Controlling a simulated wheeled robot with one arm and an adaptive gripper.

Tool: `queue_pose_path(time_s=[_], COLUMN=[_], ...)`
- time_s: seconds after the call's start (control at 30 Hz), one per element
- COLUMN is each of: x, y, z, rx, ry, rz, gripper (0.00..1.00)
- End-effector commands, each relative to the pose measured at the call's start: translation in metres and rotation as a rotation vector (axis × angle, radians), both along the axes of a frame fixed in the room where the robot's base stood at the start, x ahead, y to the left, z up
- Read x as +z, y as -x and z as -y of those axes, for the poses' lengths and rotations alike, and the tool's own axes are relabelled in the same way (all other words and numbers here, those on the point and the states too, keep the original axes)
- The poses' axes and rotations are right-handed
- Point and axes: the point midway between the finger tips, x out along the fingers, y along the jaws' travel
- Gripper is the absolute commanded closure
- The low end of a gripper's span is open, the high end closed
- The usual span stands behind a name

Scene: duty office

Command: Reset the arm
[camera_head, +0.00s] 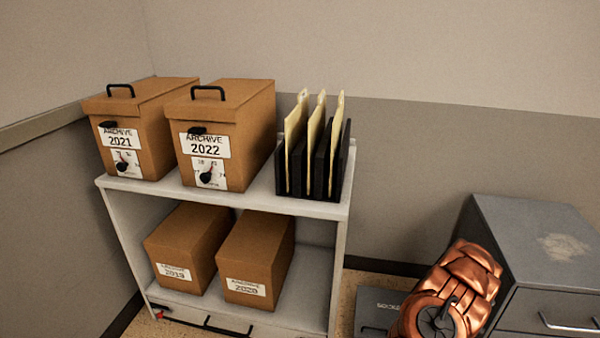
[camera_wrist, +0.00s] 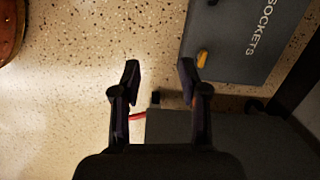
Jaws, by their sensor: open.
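My gripper (camera_wrist: 158,78) shows in the wrist view with its two dark fingers apart and nothing between them. It points down over the speckled floor (camera_wrist: 80,90). In the head view a copper-coloured part of my arm (camera_head: 450,292) is at the lower right, in front of the grey cabinet. The gripper itself is out of the head view.
A white shelf (camera_head: 342,190) holds archive boxes 2021 (camera_head: 125,165) and 2022 (camera_head: 228,125), plus a black file rack (camera_head: 338,175) with folders. Two more boxes stand below. A grey drawer cabinet (camera_head: 520,225) is at right. A grey case marked "SOCKETS" (camera_wrist: 225,40) lies near my gripper.

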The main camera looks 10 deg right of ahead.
Motion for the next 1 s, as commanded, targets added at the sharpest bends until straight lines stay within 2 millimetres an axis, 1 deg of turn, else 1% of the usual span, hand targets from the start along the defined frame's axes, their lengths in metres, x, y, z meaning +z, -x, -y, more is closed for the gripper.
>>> queue_pose_path(time_s=[0.03,0.13,0.23,0.27,0.3,0.37,0.4,0.47,0.5,0.57,0.6,0.67,0.7,0.77,0.8,0.87,1.0], x=[0.019,0.051,0.094,0.106,0.123,0.148,0.165,0.191,0.207,0.233,0.249,0.274,0.291,0.314,0.33,0.354,0.404], y=[-0.009,-0.023,-0.038,-0.041,-0.045,-0.048,-0.05,-0.052,-0.052,-0.051,-0.05,-0.046,-0.043,-0.036,-0.031,-0.024,-0.001], z=[-0.012,-0.042,-0.076,-0.086,-0.099,-0.12,-0.132,-0.15,-0.162,-0.179,-0.19,-0.205,-0.215,-0.23,-0.239,-0.252,-0.278], rx=[0.029,0.099,0.19,0.218,0.255,0.312,0.351,0.408,0.445,0.505,0.543,0.599,0.638,0.696,0.733,0.789,0.918], ry=[-0.017,-0.055,-0.094,-0.106,-0.121,-0.142,-0.153,-0.167,-0.177,-0.189,-0.195,-0.203,-0.208,-0.216,-0.219,-0.221,-0.221], rz=[0.015,0.038,0.072,0.08,0.091,0.104,0.114,0.131,0.139,0.153,0.161,0.173,0.18,0.186,0.193,0.2,0.211], gripper=[0.56,0.56,0.56,0.56,0.56,0.56,0.56,0.56,0.56,0.56,0.56,0.56,0.56,0.56,0.56,0.56,0.56])
